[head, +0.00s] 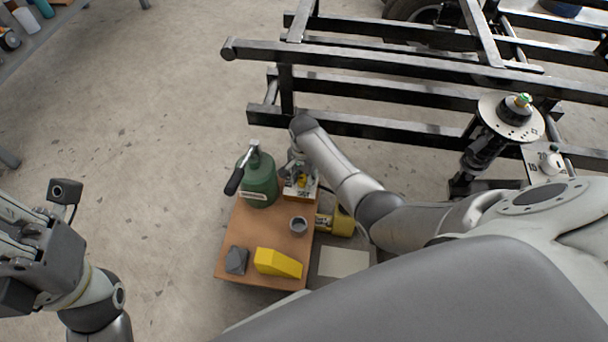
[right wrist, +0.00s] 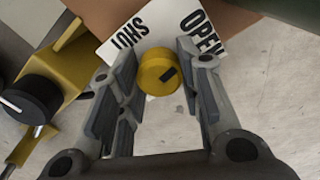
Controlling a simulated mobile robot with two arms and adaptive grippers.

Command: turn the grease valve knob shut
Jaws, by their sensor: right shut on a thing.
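The yellow grease valve knob (right wrist: 160,72) has a short black mark on its face, slanting from lower left to upper right. A white plate (right wrist: 118,50) behind it reads SHUT at the left and OPEN at the right. My right gripper (right wrist: 157,76) is shut on the knob, with one finger on each side, in the right wrist view. In the head view my right gripper (head: 301,170) is at the valve beside the green canister, and partly hides it.
A yellow device with a black dial (right wrist: 30,100) is nearby. A black frame (head: 350,125) lies beyond.

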